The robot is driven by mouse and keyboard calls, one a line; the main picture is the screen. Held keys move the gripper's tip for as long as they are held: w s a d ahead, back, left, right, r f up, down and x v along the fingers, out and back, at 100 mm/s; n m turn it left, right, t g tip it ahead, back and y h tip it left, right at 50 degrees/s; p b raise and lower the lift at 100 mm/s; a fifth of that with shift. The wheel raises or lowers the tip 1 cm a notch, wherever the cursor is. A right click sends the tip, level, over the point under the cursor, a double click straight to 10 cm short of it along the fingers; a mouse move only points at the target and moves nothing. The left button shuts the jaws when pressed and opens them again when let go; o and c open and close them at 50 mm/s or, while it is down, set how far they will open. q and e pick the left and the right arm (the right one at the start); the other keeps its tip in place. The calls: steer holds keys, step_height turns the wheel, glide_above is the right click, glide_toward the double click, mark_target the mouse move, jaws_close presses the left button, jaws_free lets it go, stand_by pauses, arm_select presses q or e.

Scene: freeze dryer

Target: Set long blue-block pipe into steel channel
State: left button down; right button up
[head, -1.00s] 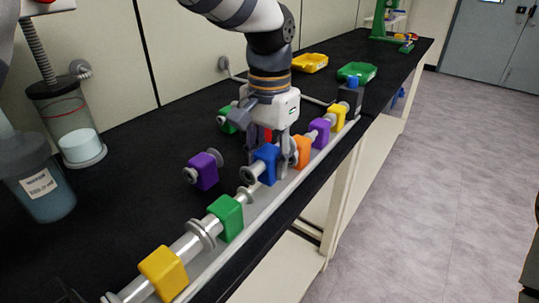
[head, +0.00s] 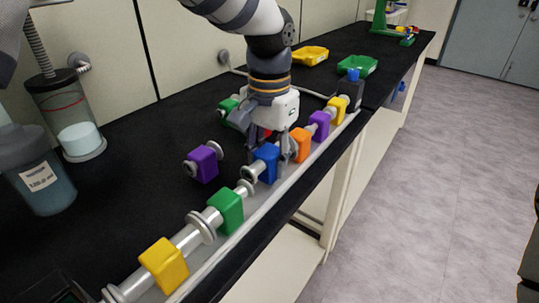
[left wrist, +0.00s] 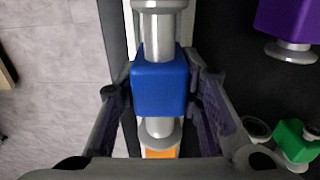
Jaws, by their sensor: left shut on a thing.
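My left gripper (head: 264,172) is shut on the long blue-block pipe (head: 265,160), with a finger on each side of the blue block. The pipe lies along the line of the steel channel (head: 256,203), between the green-block and orange-block pipes. In the left wrist view, the blue block (left wrist: 160,86) sits between the fingers and its metal tube runs lengthwise over the channel. An orange block shows just beyond its lower flange. I cannot tell whether the blue pipe touches the channel floor. My right gripper is not in view.
In the channel stand yellow (head: 164,265), green (head: 227,211), orange (head: 299,145) and purple (head: 318,126) block pipes. A loose purple-block piece (head: 204,164) and a green one (head: 229,110) lie on the black bench behind. Yellow (head: 310,56) and green (head: 357,66) trays stand farther back.

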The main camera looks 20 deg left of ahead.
arm_select(q)
steer(key=shift+f, duration=1.05)
stand_by(0.4)
steer(key=c, duration=1.1)
jaws_free()
steer(key=shift+o, duration=0.2)
step_height(320, 180, up, 12)
